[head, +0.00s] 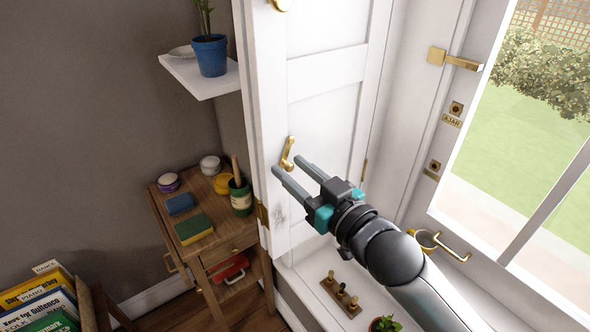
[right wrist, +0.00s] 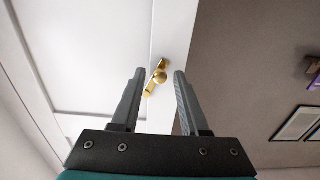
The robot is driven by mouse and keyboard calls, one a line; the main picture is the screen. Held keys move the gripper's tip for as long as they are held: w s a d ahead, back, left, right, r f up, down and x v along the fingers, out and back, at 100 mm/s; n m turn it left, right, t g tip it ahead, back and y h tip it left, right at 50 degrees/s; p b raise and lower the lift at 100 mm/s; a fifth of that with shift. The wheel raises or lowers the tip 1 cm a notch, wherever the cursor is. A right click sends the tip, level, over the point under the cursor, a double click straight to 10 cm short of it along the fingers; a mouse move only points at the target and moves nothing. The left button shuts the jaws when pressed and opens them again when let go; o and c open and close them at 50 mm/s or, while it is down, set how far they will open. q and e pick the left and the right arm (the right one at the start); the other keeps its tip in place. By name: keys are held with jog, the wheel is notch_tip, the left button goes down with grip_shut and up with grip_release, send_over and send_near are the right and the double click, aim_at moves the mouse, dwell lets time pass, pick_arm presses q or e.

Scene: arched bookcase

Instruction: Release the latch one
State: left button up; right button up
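A brass latch (head: 288,153) with a slanted lever is mounted on the white panelled shutter (head: 327,110). Which latch is latch one is not marked in view. My right gripper (head: 287,164) is open, with its two fingers pointing at the shutter just below and around this latch. In the right wrist view the latch (right wrist: 159,76) shows in the gap between the fingertips, seemingly just beyond them. No contact with it is visible. My left gripper is out of view.
Another brass fitting (head: 281,4) is at the top of the shutter. A brass window handle (head: 455,60) and a small AJAR plate (head: 452,121) are at right. A blue plant pot (head: 209,55) stands on a shelf at left, above a cluttered wooden side table (head: 210,242).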

grip_shut()
dwell(0.3)
jog(key=shift+w+d+n+p, duration=0.15)
jog(key=shift+d+n+p, duration=0.05)
jog(key=shift+n+p, duration=0.55)
jog(key=shift+w+d+f+n+p, duration=0.1)
jog(key=shift+w+d+n+p, duration=0.1)
jog(key=shift+n+p, duration=0.35)
jog(key=shift+s, duration=0.1)
jog(key=shift+o, duration=0.8)
grip_release()
jog(key=shift+s+d, duration=0.1)
